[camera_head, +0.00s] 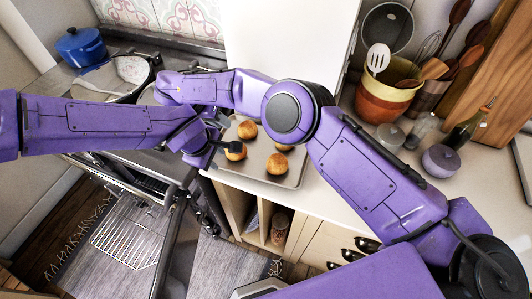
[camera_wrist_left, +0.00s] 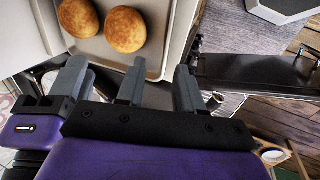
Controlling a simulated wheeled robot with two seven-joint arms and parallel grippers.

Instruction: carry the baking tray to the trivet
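The baking tray (camera_head: 292,180) is grey with a raised rim and holds several golden buns. It lies on the counter just right of the stove, near the front edge. My left gripper (camera_head: 214,143) is at the tray's left side. In the left wrist view its two grey fingers (camera_wrist_left: 158,88) are apart, close to a corner of the tray (camera_wrist_left: 163,45); I cannot tell whether they touch it. Part of my right gripper (camera_wrist_left: 52,88) shows beside it, near the same tray edge. In the head view the right gripper is mostly hidden behind my arms. I cannot make out the trivet.
A pan (camera_head: 128,72) and a blue pot (camera_head: 80,46) stand on the stove. The oven is open, with a wire rack (camera_head: 128,232) showing. A utensil crock (camera_head: 385,95), small jars (camera_head: 440,160) and bottles stand on the right counter. Bare counter lies right of the tray.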

